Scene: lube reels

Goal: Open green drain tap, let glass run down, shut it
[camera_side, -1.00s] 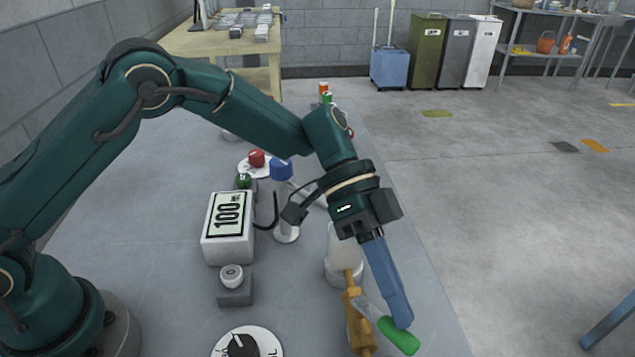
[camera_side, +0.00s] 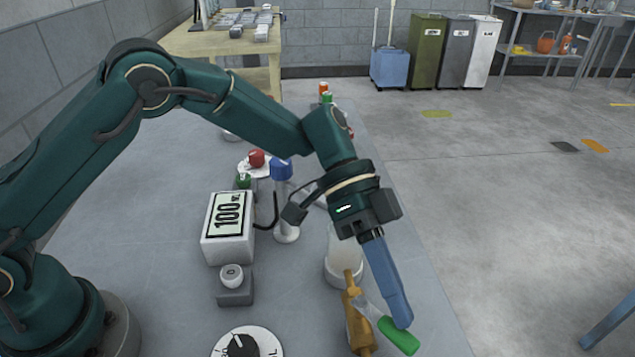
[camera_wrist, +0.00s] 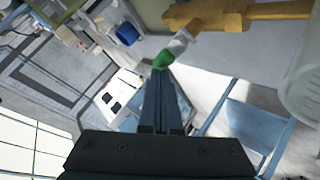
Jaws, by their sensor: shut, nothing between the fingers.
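The brass drain tap (camera_side: 357,325) runs along the table's right side, below a clear glass (camera_side: 345,248) with pale contents. A metal lever with a green handle (camera_side: 399,336) sticks out from the tap to the lower right. My gripper (camera_side: 400,318) is shut and empty, its blue fingers pointing down with the tips at the green handle. In the wrist view, the green handle (camera_wrist: 163,60) is just beyond the fingertips (camera_wrist: 164,74); contact cannot be told for sure. The brass tap (camera_wrist: 225,15) and glass (camera_wrist: 302,85) also show there. My wrist partly covers the glass's top.
Left of the glass are a blue-capped cylinder (camera_side: 285,218), a display box (camera_side: 229,229) reading 100, a push button (camera_side: 233,284) and a black dial (camera_side: 243,347). A red knob (camera_side: 257,159) is farther back. Open floor lies right of the table.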

